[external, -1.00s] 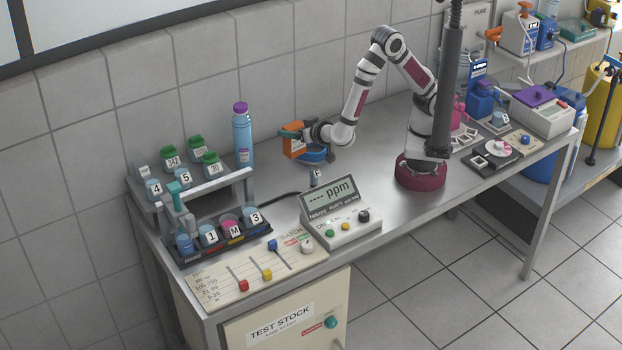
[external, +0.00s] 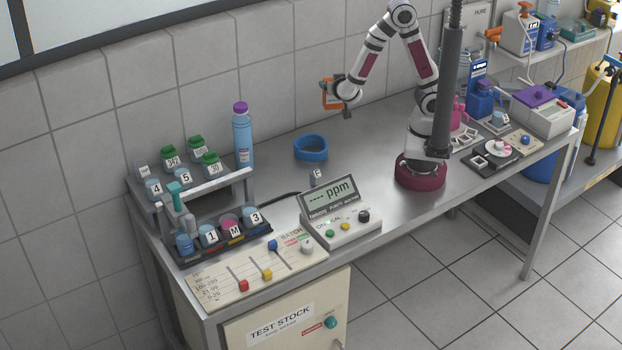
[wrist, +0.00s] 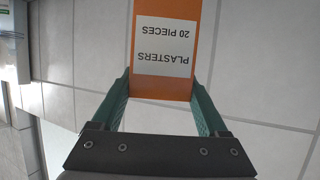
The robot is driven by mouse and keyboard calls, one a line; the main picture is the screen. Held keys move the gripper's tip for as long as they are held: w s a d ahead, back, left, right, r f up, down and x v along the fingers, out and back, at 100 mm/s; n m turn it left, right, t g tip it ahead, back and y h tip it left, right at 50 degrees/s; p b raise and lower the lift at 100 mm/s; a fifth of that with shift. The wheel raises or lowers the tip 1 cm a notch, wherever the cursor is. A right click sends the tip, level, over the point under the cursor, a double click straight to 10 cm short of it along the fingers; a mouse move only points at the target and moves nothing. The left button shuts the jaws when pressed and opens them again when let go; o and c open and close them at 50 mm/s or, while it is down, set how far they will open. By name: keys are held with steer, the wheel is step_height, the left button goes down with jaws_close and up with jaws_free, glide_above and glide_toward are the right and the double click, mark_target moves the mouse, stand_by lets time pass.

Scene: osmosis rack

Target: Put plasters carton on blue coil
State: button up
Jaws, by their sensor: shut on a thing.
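The plasters carton (wrist: 165,50) is orange with a white label reading "PLASTERS 20 PIECES", upside down in the wrist view. My gripper (wrist: 160,92) has its two green fingers against the carton's sides and is shut on it. In the external view the carton (external: 329,94) is held up in the air near the wall, with my gripper (external: 338,94) at its right. The blue coil (external: 311,148) lies flat on the bench, below and a little left of the carton. The coil's top is bare, and a clear gap separates it from the carton.
A tall blue bottle with a purple cap (external: 242,135) stands left of the coil. The ppm meter (external: 340,212) and a small container marked F (external: 316,178) are in front of it. A rack of jars (external: 215,185) is at the left. Bare bench surrounds the coil's right side.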

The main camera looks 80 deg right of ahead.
steer(key=w+a+f, duration=0.2)
steer(key=f, duration=0.1)
steer(key=w+a+f, duration=0.1)
steer(key=a+f, duration=0.2)
steer(key=w+a+f, duration=0.2)
steer(key=f, duration=0.1)
steer(key=shift+w+a+f, duration=0.2)
steer(key=shift+w+f, duration=0.1)
steer(key=shift+w, duration=0.05)
steer(key=shift+f, duration=0.1)
steer(key=o, duration=1.3)
steer(key=shift+c, duration=0.2)
